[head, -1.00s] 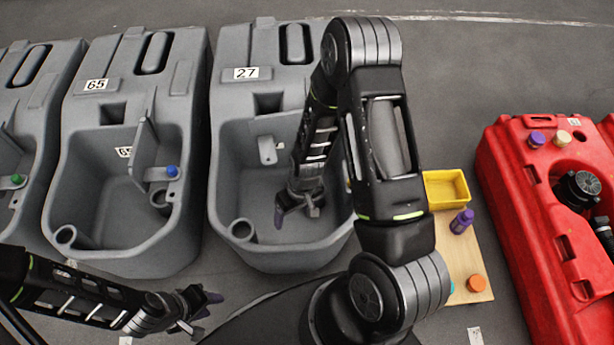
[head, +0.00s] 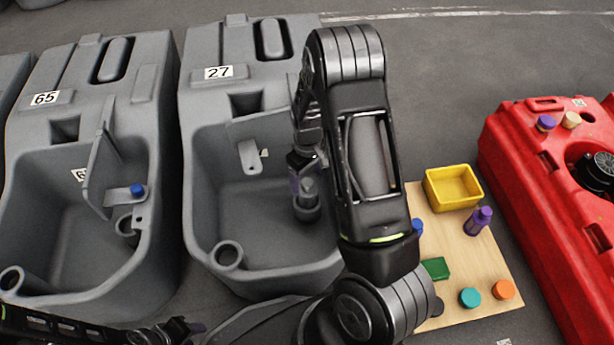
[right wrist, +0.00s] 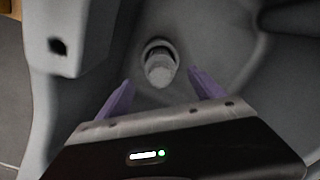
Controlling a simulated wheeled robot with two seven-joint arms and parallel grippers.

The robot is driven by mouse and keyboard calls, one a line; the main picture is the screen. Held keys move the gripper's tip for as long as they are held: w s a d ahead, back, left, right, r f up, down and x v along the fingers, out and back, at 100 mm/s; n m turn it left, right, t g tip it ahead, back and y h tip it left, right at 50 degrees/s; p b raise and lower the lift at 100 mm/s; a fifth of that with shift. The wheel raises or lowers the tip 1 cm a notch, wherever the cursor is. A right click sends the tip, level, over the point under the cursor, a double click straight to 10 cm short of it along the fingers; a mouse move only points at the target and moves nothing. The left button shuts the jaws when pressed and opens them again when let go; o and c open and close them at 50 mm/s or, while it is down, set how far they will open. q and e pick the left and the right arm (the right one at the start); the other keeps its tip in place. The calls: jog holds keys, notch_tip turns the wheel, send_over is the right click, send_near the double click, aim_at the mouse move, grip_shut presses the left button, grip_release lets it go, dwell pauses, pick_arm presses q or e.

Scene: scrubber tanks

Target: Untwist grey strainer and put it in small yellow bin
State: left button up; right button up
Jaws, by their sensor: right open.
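The grey strainer (head: 307,200) is a short grey cylinder standing on the floor of the tank (head: 215,190) labelled 27. In the right wrist view the strainer (right wrist: 160,66) shows as a pale round piece in a dark ring, ahead of and between the fingertips. My right gripper (head: 303,178) is inside the tank above the strainer; its purple fingers (right wrist: 160,80) are apart and empty. The small yellow bin (head: 431,196) stands on a wooden board to the right and looks empty. My left gripper (head: 190,328) is low at the bottom edge, partly cut off, away from the tank interior.
The wooden board (head: 455,252) also holds a purple bottle (head: 478,220), a green block (head: 436,268), a teal cap (head: 470,297) and an orange cap (head: 504,289). A red tank (head: 535,180) stands at right. Tank 65 (head: 65,180) stands at left. My right arm hides tank 27's right side.

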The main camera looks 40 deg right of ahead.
aim_at(307, 192)
notch_tip(307, 192, down, 8)
jog(key=b, duration=0.3)
jog(key=shift+r, duration=0.1)
jog(key=shift+c, duration=0.3)
jog(key=c, duration=1.6)
jog(key=shift+n, duration=1.5)
jog(key=shift+b, duration=0.3)
